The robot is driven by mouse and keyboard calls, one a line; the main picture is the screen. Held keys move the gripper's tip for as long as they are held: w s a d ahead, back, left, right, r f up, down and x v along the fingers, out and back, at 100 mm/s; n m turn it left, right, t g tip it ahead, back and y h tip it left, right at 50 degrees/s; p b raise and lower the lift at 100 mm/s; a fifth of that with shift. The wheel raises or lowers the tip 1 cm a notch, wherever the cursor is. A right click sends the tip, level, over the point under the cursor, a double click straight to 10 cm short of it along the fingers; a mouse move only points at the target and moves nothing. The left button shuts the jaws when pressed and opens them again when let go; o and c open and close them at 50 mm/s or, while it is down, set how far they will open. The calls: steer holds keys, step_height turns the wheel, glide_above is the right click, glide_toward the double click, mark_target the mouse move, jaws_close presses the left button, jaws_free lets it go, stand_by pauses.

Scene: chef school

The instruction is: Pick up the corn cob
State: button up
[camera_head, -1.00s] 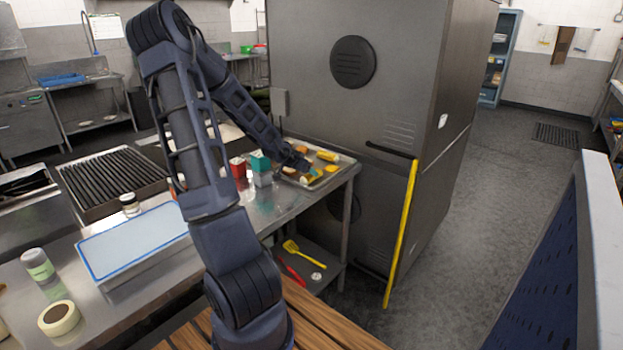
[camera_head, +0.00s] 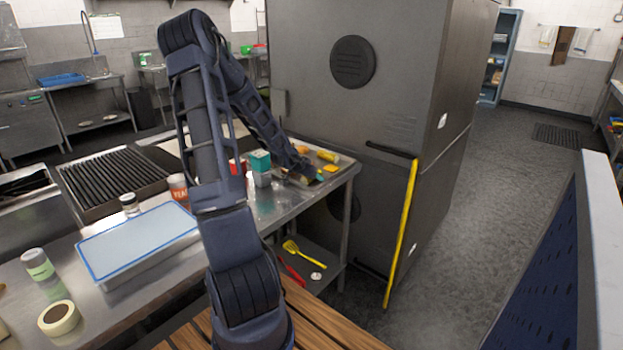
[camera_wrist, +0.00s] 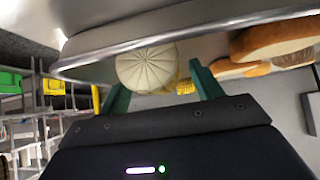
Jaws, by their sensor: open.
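My gripper (camera_wrist: 157,76) is open in the wrist view, its two green fingers apart. A pale, round, ribbed thing (camera_wrist: 146,68) shows between them; I cannot tell whether it is the end of the corn cob or another food. Yellow, kernel-like corn (camera_wrist: 185,87) shows just behind it, beside the right finger, mostly hidden. In the head view my gripper (camera_head: 312,175) is low at the tray on the metal table, its fingers too small to read. Yellow pieces (camera_head: 328,156) lie just beyond it; which is the corn cob is unclear.
The tray rim (camera_wrist: 150,40) crosses the wrist view, with bread (camera_wrist: 275,40) to the right. A teal box (camera_head: 260,160) stands left of my gripper. A large dark metal cabinet (camera_head: 350,100) stands close behind the tray.

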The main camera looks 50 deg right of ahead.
steer(key=c, duration=1.1)
steer(key=shift+c, duration=0.2)
steer(key=shift+r, duration=5)
